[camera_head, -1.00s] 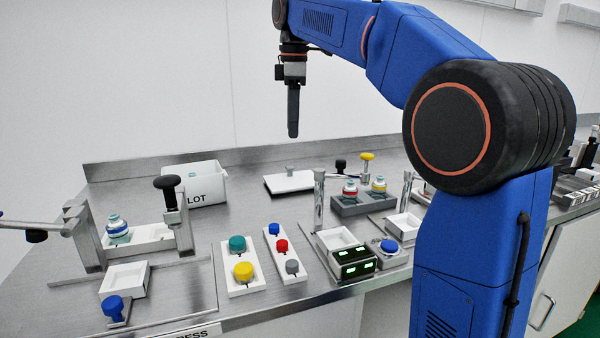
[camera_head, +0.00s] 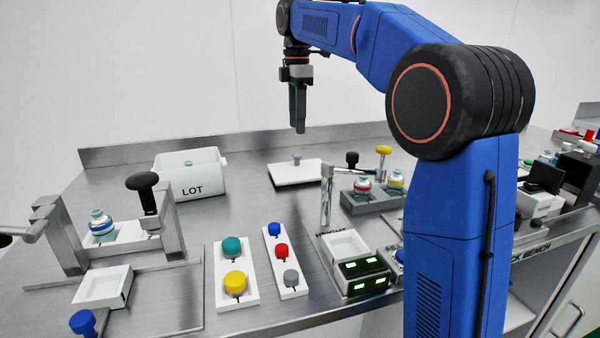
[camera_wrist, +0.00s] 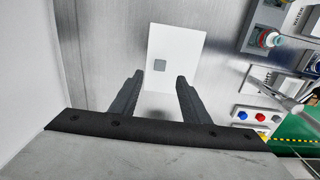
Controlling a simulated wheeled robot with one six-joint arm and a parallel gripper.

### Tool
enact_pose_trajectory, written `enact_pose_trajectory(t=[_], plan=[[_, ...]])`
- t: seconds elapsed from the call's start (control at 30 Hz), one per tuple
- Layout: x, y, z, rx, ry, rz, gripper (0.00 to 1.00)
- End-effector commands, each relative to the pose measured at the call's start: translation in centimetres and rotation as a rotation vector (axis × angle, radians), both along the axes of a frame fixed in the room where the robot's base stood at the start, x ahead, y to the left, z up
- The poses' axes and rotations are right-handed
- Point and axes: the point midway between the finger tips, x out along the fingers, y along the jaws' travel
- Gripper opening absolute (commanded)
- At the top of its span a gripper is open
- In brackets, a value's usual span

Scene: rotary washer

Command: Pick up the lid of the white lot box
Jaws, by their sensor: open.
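The white lot box (camera_head: 205,180) stands open at the back left of the bench, marked LOT, with a small teal-topped item showing inside. Its lid (camera_head: 285,174) is a flat white plate with a small grey knob (camera_head: 297,158), lying on the bench to the right of the box. The fingers (camera_wrist: 158,77) show spread in the wrist view.
A grey holder (camera_head: 358,202) with capped vials stands right of the lid. Button panels (camera_head: 235,289) and a block with green displays (camera_head: 363,276) are in front. A metal post (camera_head: 327,200) rises near the lid's right front. The back wall is close behind.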

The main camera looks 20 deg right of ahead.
Motion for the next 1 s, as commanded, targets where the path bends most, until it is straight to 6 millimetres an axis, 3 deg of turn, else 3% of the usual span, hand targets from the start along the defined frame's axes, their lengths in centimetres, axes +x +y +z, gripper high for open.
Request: enact_pose_trajectory(t=[0.1, 0.47, 0.73, 1.0], plan=[[-0.1, 0.0, -2.0, 0.000, 0.004, 0.000, 0.42], [0.0, 0.0, -4.6, 0.000, 0.002, 0.000, 0.42], [0.0, 0.1, -8.1, 0.000, 0.002, 0.000, 0.42], [0.0, 0.1, -9.0, 0.000, 0.000, -0.001, 0.42]])
